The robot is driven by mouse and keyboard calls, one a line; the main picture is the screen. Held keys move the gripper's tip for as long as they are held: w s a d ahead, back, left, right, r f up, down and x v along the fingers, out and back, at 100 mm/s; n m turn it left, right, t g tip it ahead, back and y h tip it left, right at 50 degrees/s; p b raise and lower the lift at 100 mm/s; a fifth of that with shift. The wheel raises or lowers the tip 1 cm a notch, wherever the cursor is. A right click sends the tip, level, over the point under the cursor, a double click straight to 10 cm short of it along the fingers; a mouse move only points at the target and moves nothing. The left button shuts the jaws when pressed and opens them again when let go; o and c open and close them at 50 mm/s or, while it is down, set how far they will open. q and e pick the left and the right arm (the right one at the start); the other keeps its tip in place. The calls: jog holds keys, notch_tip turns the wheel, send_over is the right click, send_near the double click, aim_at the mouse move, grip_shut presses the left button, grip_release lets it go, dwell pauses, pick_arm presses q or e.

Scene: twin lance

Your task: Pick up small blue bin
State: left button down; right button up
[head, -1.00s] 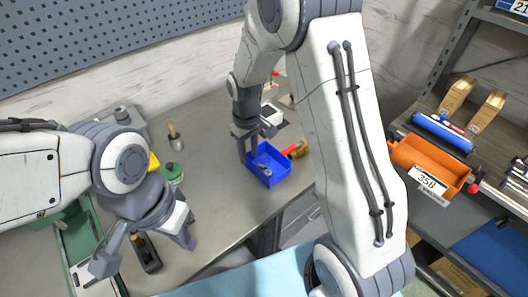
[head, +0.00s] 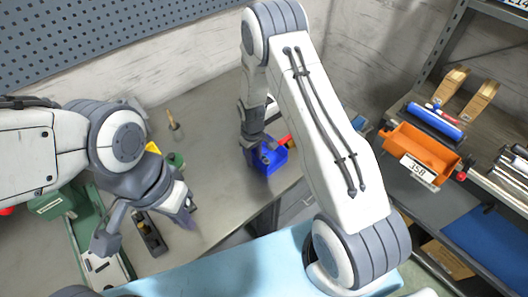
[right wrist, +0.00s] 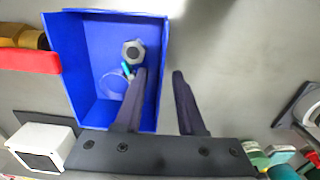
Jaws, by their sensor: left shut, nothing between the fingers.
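The small blue bin (head: 274,160) stands on the grey workbench near its front edge. In the right wrist view the open-topped bin (right wrist: 88,60) holds a grey hex nut (right wrist: 133,51), a clear round piece and a small cyan piece. My right gripper (head: 255,158) is at the bin's left side. In the right wrist view this gripper (right wrist: 160,74) is open, one finger over the bin's inside and the other outside, with the bin's wall between them. My left gripper (head: 188,212) is shut and empty above the bench at the left.
A red-handled tool (right wrist: 30,61) lies beside the bin, and a white box (right wrist: 42,145) stands near it. An orange bin (head: 418,153) sits on the right shelf. Bench between the grippers is clear.

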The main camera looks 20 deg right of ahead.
jog(key=shift+f, duration=0.4)
grip_shut()
dwell(1.2)
